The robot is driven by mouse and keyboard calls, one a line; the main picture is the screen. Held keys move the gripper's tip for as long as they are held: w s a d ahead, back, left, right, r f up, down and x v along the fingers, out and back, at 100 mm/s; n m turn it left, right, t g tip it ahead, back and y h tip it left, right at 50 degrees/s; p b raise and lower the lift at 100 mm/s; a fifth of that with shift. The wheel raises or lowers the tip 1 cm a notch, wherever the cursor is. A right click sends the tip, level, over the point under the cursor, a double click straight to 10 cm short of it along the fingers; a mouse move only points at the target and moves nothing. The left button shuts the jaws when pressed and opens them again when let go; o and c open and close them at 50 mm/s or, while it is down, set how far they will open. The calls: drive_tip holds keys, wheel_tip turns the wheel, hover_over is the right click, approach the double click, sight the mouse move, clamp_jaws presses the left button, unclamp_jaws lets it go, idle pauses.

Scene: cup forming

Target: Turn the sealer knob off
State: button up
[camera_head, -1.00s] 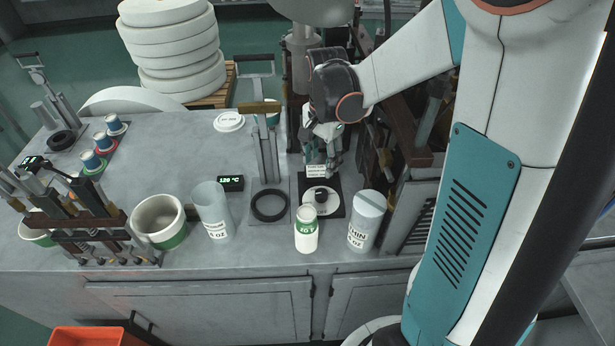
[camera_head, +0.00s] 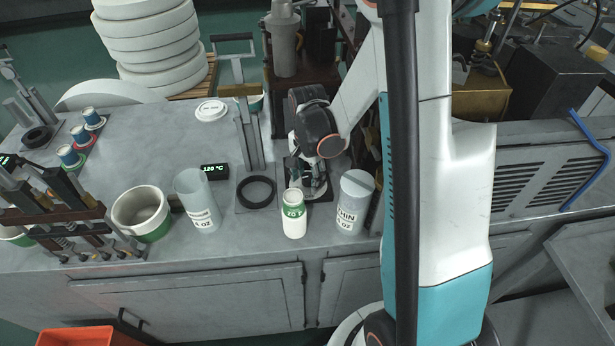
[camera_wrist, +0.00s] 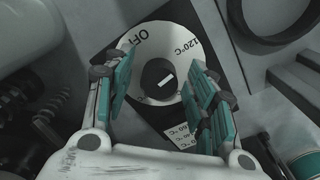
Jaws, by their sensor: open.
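The sealer knob (camera_wrist: 161,80) is a dark round knob with a white pointer line, in the middle of a white dial (camera_wrist: 150,35). The dial is marked OFF and 120°C, with more temperatures on a white label (camera_wrist: 182,135). The pointer slants up to the right, toward the 120°C side. My gripper (camera_wrist: 160,85) is open, with its teal finger pads on either side of the knob and apart from it. In the head view my gripper (camera_head: 305,178) is low over the dial and hides the knob; only part of the white dial shows.
A black ring on a press stand (camera_head: 256,192) is to the left. A display (camera_head: 215,171) reads 120 °C.

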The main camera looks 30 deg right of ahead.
drive_tip(key=c, duration=1.1)
drive_tip(key=shift+o, duration=0.2)
drive_tip(key=shift+n, duration=0.4)
drive_tip(key=n+b, duration=0.1)
drive_tip(key=n, duration=0.1)
drive_tip(key=shift+n+b, duration=0.4)
drive_tip(key=n+b, duration=0.1)
drive_tip(key=n, duration=0.3)
drive_tip(key=shift+s+b, duration=0.1)
drive_tip(key=shift+b, duration=0.2)
drive_tip(key=n+b, duration=0.1)
drive_tip(key=n, duration=0.4)
drive_tip(key=shift+d, duration=0.1)
drive_tip(key=shift+n+b, duration=0.4)
drive_tip(key=shift+n, duration=1.2)
